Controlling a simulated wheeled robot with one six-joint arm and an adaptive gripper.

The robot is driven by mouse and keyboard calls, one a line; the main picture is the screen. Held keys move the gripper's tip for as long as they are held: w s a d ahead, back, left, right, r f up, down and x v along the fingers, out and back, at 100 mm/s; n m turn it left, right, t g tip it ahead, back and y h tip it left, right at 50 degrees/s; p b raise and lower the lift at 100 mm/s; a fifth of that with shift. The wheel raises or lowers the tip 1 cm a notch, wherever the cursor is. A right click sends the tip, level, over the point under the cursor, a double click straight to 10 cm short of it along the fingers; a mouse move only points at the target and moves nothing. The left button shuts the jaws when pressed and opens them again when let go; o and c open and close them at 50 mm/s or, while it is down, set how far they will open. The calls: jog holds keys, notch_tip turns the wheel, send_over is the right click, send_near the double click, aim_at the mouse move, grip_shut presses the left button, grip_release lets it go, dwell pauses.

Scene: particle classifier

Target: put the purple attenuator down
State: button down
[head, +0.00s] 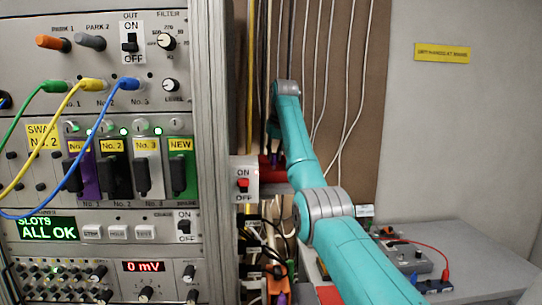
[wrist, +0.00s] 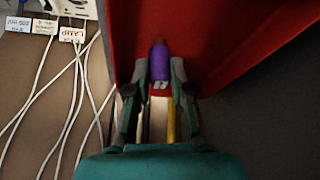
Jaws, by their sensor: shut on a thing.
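The purple attenuator (wrist: 159,62) is in the wrist view, a small rounded purple piece. My gripper (wrist: 159,76) is shut on it, one finger on each side. The attenuator is over or against a red surface (wrist: 220,45), with a red wall behind and to its right. I cannot tell whether it touches the red surface. In the head view my teal arm reaches back past the rack's right edge.
The instrument rack (head: 215,120) stands at left, with green, yellow and blue cables. An ON/OFF switch box (head: 244,180) juts from its right side. White cables (wrist: 75,95) hang beside the red surface. A grey bench (head: 465,260) with a small device (head: 405,258) is at right.

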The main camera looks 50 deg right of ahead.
jog(key=shift+f, duration=0.3)
jog(key=c, duration=1)
grip_release()
